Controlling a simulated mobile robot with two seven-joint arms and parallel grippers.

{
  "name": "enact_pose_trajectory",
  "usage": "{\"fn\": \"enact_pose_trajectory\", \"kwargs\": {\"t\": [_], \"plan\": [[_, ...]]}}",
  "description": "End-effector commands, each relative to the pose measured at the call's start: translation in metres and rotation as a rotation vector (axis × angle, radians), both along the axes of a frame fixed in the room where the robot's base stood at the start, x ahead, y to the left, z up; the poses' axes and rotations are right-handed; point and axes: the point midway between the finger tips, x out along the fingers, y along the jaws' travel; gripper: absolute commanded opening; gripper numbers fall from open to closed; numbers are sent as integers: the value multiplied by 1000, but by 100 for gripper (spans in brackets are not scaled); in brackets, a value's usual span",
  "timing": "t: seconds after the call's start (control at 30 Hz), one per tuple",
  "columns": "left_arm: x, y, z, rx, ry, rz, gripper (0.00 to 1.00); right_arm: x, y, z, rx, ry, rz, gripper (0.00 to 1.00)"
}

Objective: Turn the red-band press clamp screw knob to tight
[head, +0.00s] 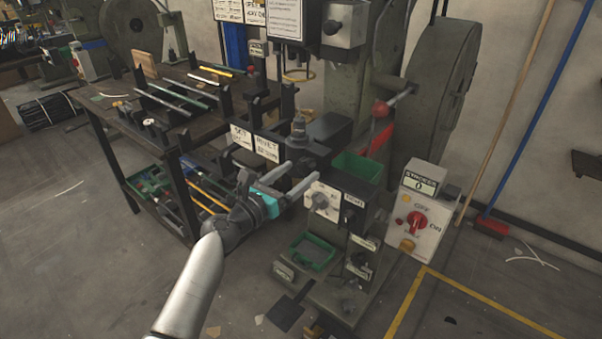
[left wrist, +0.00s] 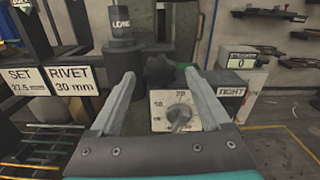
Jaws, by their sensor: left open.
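A dark lobed knob (left wrist: 160,71) shows in the left wrist view between my left gripper's fingertips, just beyond them. I take it for the clamp screw knob; in the head view I cannot make it out clearly. My left gripper (head: 303,170) is open in front of the press, its fingers pointing at the press body. A TIGHT label (left wrist: 231,92) sits right of the knob. Below the knob is a pale dial plate (left wrist: 160,99) with a grey pointer knob (left wrist: 180,116). Whether the fingers touch the knob, I cannot tell. My right gripper is out of view.
A green bin (head: 357,168) and a red part (head: 378,138) are on the press. A control box (head: 417,212) with a red switch stands to the right. SET and RIVET signs (left wrist: 72,81) are on the left. A work table (head: 112,103) with rods stands at left.

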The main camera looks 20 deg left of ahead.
Motion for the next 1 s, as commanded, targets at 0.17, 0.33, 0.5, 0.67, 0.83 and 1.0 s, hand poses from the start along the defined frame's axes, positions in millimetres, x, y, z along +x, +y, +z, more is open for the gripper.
{"fn": "enact_pose_trajectory", "kwargs": {"t": [0.17,0.33,0.5,0.67,0.83,1.0], "plan": [[15,-5,-1,0,0,1,81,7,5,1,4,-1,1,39],[19,-7,-1,-1,1,1,81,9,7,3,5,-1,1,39],[19,-7,0,0,1,1,81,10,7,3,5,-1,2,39],[19,-7,0,0,1,1,70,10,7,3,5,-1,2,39],[19,-7,0,0,1,1,50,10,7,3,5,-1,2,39],[19,-7,0,0,1,1,31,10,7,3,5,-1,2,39]]}}
